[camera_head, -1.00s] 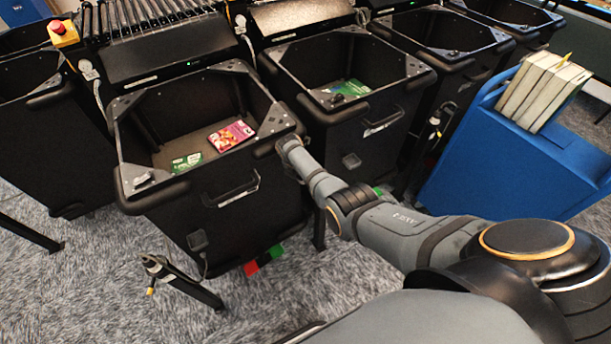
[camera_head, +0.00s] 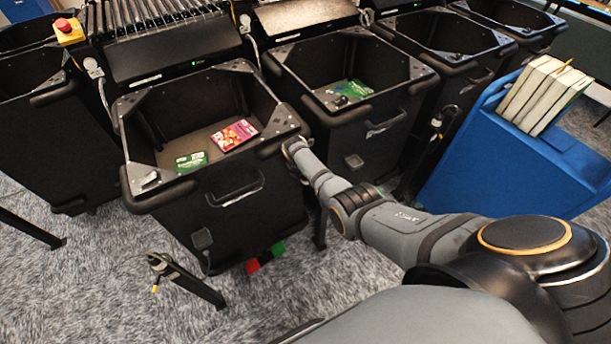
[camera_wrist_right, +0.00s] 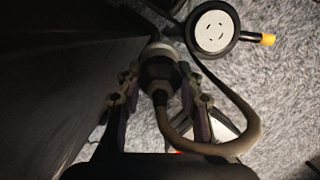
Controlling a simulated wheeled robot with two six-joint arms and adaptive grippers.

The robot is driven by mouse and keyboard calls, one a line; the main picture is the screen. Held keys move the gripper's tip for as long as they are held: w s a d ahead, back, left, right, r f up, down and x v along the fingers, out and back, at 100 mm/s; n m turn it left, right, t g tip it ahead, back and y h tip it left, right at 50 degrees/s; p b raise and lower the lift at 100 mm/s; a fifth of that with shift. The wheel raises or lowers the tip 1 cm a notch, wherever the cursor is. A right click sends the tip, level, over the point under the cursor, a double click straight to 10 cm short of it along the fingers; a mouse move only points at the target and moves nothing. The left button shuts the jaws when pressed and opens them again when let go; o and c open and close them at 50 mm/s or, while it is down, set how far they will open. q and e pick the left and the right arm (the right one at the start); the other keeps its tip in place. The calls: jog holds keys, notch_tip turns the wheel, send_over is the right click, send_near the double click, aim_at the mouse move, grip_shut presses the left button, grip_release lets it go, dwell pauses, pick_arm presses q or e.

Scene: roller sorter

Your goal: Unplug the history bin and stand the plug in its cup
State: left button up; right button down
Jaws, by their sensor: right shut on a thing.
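In the right wrist view, my right gripper (camera_wrist_right: 162,100) is shut on a dark round plug (camera_wrist_right: 160,72). A thick cable (camera_wrist_right: 245,118) leaves the plug toward the camera and loops right. A round black cup (camera_wrist_right: 213,28) with a pale slotted face and a yellow-orange tip is beyond the plug, up and right, apart from it. A dark wall fills the left; whether the plug still touches a socket cannot be told. In the head view, my right arm reaches the gap between two bins, where its gripper is hidden. My left gripper is not seen. Which bin is history cannot be read.
The near black bin (camera_head: 160,205) holds a red and a green book. Another bin (camera_head: 385,108) stands to its right. A cup on a post (camera_head: 160,263) is at the front left. A blue cart (camera_head: 500,160) with pale books stands right.

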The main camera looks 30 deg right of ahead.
jog(key=shift+s+a+f, duration=0.15)
jog(key=shift+s+a, duration=0.05)
jog(key=shift+a, duration=0.5)
jog(key=shift+w+d+r+p, duration=0.1)
jog(key=shift+d+r+p, duration=0.45)
jog(key=shift+d+r, duration=0.1)
jog(key=shift+s+d, duration=0.25)
jog(key=shift+d, duration=0.15)
jog(key=shift+s+d+f+p, duration=0.15)
jog(key=shift+s+d+p, duration=0.5)
jog(key=shift+s, duration=0.2)
jog(key=shift+s+d, duration=0.1)
jog(key=shift+d, duration=0.15)
